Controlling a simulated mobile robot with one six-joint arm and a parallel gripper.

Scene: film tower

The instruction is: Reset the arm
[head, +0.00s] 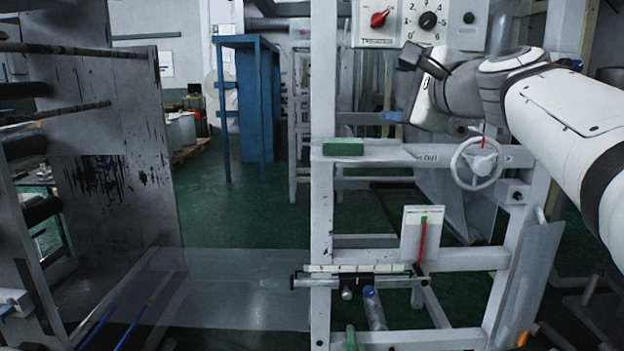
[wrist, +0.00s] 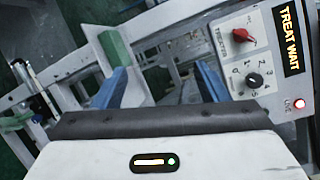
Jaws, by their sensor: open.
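My arm reaches in from the right side of the head view, its wrist bent in front of the white machine frame. One blue finger of my gripper (head: 393,117) shows there, near the control panel's lower edge. In the wrist view my gripper (wrist: 160,80) has its two blue fingers well apart, with nothing between them. The control panel (head: 402,20) carries a red knob (head: 379,18) and a black dial (head: 428,19). In the wrist view the panel (wrist: 250,55) is right of the fingers, with a "TREAT WAIT" display (wrist: 290,38) and a lit red lamp (wrist: 300,104).
A white handwheel (head: 476,163) sits on the frame (head: 322,200) below my wrist. A green block (head: 343,146) rests on the frame's crossbar. A plate with a red pointer (head: 422,235) is lower down. Rollers and a metal side plate (head: 110,150) stand left; green floor (head: 235,215) lies between.

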